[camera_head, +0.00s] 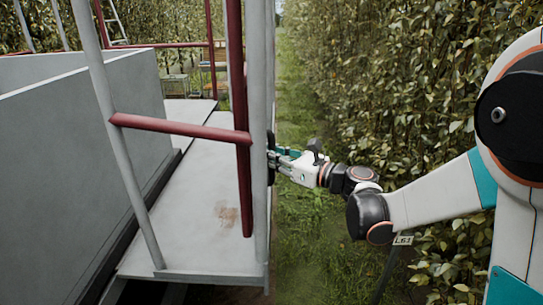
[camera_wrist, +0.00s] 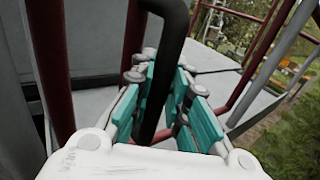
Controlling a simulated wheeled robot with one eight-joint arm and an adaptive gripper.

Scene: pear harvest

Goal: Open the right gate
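The gate at the near end of the raised platform shows a dark red upright (camera_head: 238,120) and a red crossbar (camera_head: 180,130) running left to a grey post. A black looped handle (camera_wrist: 174,35) stands between the fingers in the wrist view. My gripper (camera_head: 275,158) is at the right side of the grey and red uprights. In the wrist view my gripper (camera_wrist: 168,75) has its teal fingers apart, one on each side of the handle. A narrow gap shows between handle and right finger. The fingertips are mostly hidden behind the uprights in the head view.
A pale platform floor (camera_head: 205,190) lies behind the gate, with a large grey bin (camera_head: 90,110) on its left. A leafy hedge (camera_head: 400,90) lines the right side. A grass strip (camera_head: 305,220) lies between, with a small sign marked L61 (camera_head: 403,240).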

